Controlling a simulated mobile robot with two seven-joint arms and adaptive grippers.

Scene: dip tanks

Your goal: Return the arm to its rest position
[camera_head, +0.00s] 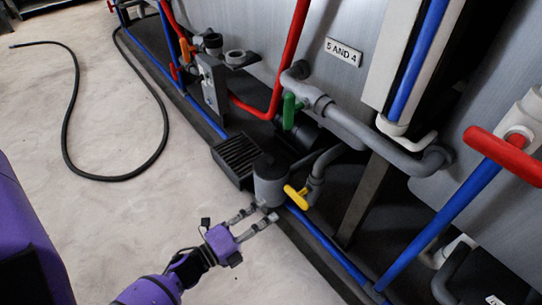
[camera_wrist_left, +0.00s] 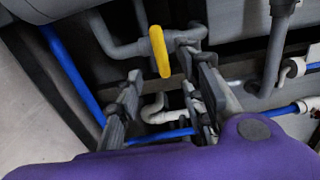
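My left gripper (camera_head: 257,219) reaches in from the lower left in the head view, low over the floor beside the base of the tanks. Its two fingers are spread with nothing between them. In the left wrist view the same open fingers (camera_wrist_left: 165,108) frame a gap, with pipework behind it. A yellow valve handle (camera_head: 296,197) stands just beyond the fingertips, next to a grey cylindrical housing (camera_head: 270,183). The yellow handle (camera_wrist_left: 160,52) also shows upright beyond the fingers in the left wrist view. I cannot tell whether a fingertip touches the housing. My right gripper is not in view.
Grey pipes (camera_head: 355,128), a green valve handle (camera_head: 289,111), a red handle (camera_head: 504,156) and blue pipes (camera_head: 455,222) crowd the tank side. A dark grate (camera_head: 238,158) lies by the housing. A black hose (camera_head: 70,110) curls on the otherwise open floor at left.

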